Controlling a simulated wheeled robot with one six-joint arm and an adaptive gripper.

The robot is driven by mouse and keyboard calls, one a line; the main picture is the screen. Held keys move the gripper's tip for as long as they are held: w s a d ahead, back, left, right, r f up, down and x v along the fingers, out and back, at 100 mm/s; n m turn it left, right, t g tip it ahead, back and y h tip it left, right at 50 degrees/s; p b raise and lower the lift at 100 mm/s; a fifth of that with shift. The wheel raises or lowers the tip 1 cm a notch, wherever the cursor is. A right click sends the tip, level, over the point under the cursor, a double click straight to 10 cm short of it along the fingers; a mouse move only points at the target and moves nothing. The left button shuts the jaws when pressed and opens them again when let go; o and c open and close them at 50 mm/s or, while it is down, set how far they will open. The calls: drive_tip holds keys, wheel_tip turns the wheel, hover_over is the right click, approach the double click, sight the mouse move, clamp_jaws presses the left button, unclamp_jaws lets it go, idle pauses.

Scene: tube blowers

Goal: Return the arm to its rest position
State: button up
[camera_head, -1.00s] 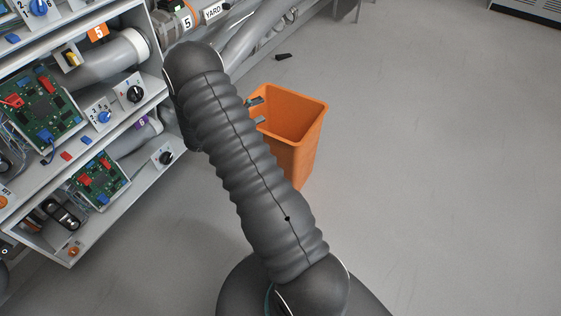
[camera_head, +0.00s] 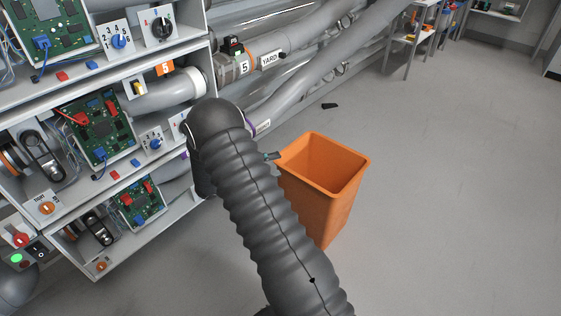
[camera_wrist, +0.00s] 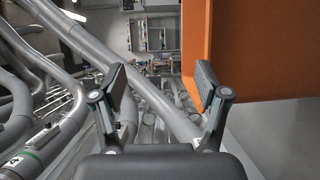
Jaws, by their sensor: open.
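My arm, in a dark ribbed sleeve, rises from the bottom of the head view and bends at an elbow near the shelf unit. My gripper (camera_wrist: 160,88) shows in the wrist view with its two fingers spread wide and nothing between them. In the head view only a fingertip (camera_head: 272,156) shows beside the orange bin; the rest of the gripper is hidden behind the arm. The orange bin (camera_head: 318,205) stands on the floor just right of the arm. In the wrist view its wall (camera_wrist: 262,50) fills the upper right, close to the right finger.
A shelf unit (camera_head: 125,255) with circuit boards, dials and tubes stands at the left, close to my elbow. Grey pipes (camera_head: 325,50) run behind it. A small black object (camera_head: 330,105) lies on the floor. The floor (camera_head: 460,200) at the right is clear.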

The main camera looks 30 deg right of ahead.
drive_tip(key=s+f+n+g+y, duration=0.2)
drive_tip(key=s+f+n+y, duration=0.15)
drive_tip(key=s+f, duration=0.2)
drive_tip(key=s+a+r+g+y, duration=0.25)
drive_tip(key=s+a+y, duration=0.25)
drive_tip(key=s, duration=0.3)
drive_tip(key=s+a+r+m+t+y, duration=0.1)
drive_tip(key=s+a+r+t+y, duration=0.2)
drive_tip(key=s+r, duration=0.2)
drive_tip(key=s+a+r+m+t+y, duration=0.1)
drive_tip(key=s+a+r+t+y, duration=0.2)
drive_tip(key=r, duration=0.9)
drive_tip(key=s+a+r+m+t+y, duration=0.1)
drive_tip(key=s+a+r+t+y, duration=0.2)
drive_tip(key=s+r, duration=0.5)
drive_tip(key=shift+s+a+r+t, duration=0.4)
drive_tip(key=shift+a+r+t, duration=0.25)
drive_tip(key=shift+a, duration=0.25)
drive_tip(key=shift+s+d+r+y, duration=0.1)
drive_tip(key=shift+s+r+y, duration=0.15)
drive_tip(key=shift+r, duration=0.25)
drive_tip(key=shift+c, duration=0.2)
